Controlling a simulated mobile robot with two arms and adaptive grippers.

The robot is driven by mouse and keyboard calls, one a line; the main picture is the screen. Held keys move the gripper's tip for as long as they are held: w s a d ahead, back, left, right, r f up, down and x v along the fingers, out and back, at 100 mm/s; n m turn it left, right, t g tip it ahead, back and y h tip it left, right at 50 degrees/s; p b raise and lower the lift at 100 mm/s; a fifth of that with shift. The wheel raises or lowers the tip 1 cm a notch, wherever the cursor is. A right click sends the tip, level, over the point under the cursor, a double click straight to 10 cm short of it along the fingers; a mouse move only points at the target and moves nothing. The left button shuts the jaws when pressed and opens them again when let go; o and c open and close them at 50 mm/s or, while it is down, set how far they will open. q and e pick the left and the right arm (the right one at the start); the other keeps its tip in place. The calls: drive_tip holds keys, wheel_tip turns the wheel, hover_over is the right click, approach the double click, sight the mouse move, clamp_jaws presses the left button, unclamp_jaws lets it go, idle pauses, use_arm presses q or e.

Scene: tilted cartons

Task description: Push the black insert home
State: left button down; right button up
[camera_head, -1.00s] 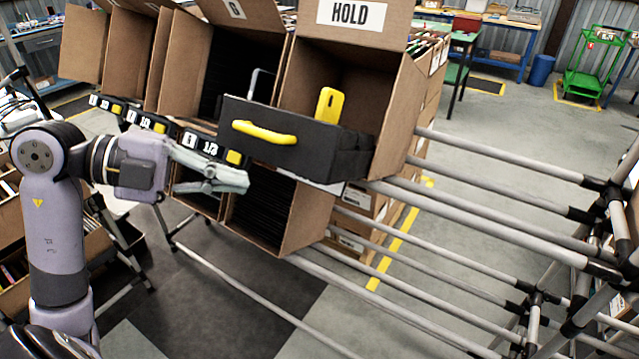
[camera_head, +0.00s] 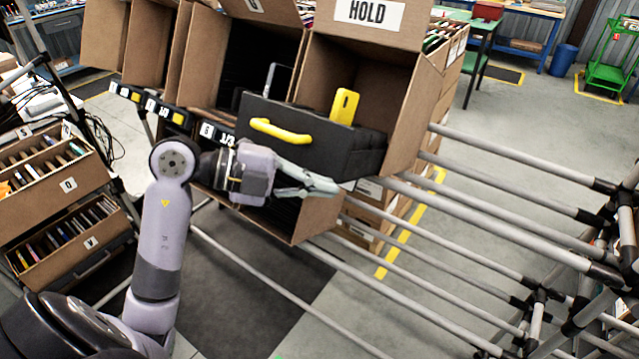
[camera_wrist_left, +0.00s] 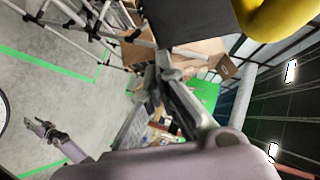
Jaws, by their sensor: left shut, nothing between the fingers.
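The black insert (camera_head: 312,150) with a yellow handle (camera_head: 280,131) sits tilted in the open carton marked HOLD (camera_head: 400,110), its front part standing out of the opening. A yellow device (camera_head: 344,105) stands upright in it. My left gripper (camera_head: 332,187) is shut and empty, just below the insert's lower front edge; I cannot tell whether they touch. In the left wrist view the gripper (camera_wrist_left: 163,65) points away, with the dark insert (camera_wrist_left: 190,18) and yellow handle (camera_wrist_left: 280,14) at the top. What seems to be my right gripper (camera_wrist_left: 42,128) shows small at lower left.
Neighbouring open cartons (camera_head: 215,70) stand to the left, with numbered labels (camera_head: 160,108) along the rack front. Grey rack tubes (camera_head: 510,160) run to the right. Cartons of files (camera_head: 50,185) stand at far left. Open floor (camera_head: 270,310) lies below.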

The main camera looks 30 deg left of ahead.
sight(360, 177)
use_arm(q)
drive_tip(key=shift+w, duration=0.1)
drive_tip(key=w+f, duration=0.2)
drive_tip(key=w, duration=0.2)
drive_tip(key=w+f+b, duration=0.1)
drive_tip(key=w+f, duration=0.2)
drive_tip(key=w, duration=0.2)
drive_tip(key=w+d+f+b, duration=0.1)
drive_tip(key=w+f, duration=0.1)
drive_tip(key=w, duration=0.3)
drive_tip(key=shift+w+f, duration=0.1)
drive_tip(key=shift+f, duration=0.25)
